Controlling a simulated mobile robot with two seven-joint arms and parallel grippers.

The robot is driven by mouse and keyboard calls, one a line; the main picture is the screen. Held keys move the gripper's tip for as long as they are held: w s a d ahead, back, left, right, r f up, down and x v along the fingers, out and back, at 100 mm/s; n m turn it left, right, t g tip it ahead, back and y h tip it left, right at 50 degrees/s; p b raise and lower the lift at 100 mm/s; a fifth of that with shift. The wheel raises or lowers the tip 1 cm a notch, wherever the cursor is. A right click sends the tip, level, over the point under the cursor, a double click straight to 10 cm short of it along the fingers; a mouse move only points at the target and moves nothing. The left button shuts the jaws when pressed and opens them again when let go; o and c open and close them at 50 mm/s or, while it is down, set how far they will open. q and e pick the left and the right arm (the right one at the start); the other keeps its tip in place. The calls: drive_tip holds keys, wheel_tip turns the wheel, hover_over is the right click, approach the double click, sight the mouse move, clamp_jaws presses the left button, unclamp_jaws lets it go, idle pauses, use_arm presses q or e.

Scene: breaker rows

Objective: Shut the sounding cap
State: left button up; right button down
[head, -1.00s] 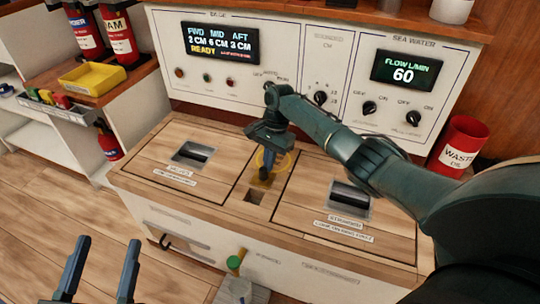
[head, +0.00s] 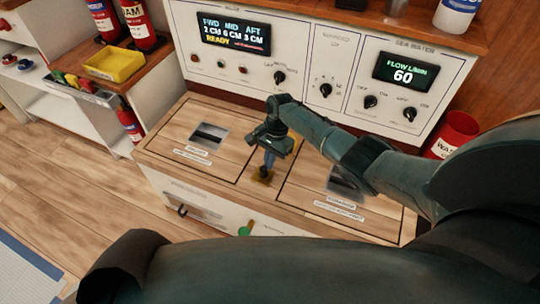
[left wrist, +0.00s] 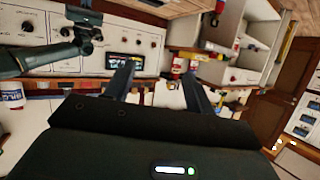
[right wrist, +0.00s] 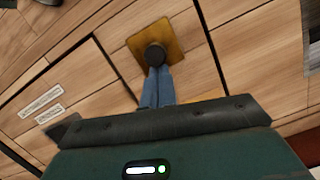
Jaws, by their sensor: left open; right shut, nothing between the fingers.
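The sounding cap looks like a small brass plate (head: 262,177) set in the middle strip of the wooden bench top. In the right wrist view it is a square brass plate (right wrist: 172,42) with a dark round knob (right wrist: 154,55). It lies about flat. My right gripper (head: 267,168) is shut and empty, pointing down, its blue fingertips (right wrist: 155,72) at the knob; I cannot tell whether they touch it. A bit of yellow shows behind the fingers. No dark opening shows around the plate. My left gripper (left wrist: 158,82) is open and empty, away from the bench top.
Hatch panels with recessed handles flank the strip; the left handle (head: 209,134) is clear, the right one (head: 345,186) is partly behind my right arm. A control panel (head: 320,65) rises behind. A red waste bin (head: 455,133) stands right; a yellow tray (head: 114,64) is left.

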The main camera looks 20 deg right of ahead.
drive_tip(key=shift+s+a+f, duration=0.1)
drive_tip(key=shift+s+a, duration=0.1)
drive_tip(key=shift+a, duration=0.05)
drive_tip(key=shift+r, duration=0.2)
use_arm(q)
wheel_tip(320, 180, up, 6)
drive_tip(key=s+a+n+p, duration=0.1)
drive_tip(key=a+n+p, duration=0.1)
drive_tip(key=p, duration=0.3)
drive_tip(key=shift+s+a+t+y, duration=0.15)
drive_tip(key=shift+t+y, duration=0.15)
drive_tip(key=shift+t, duration=0.1)
use_arm(e)
drive_tip(key=v, duration=1.3)
drive_tip(key=shift+w+d, duration=0.2)
use_arm(q)
drive_tip(key=shift+r, duration=0.1)
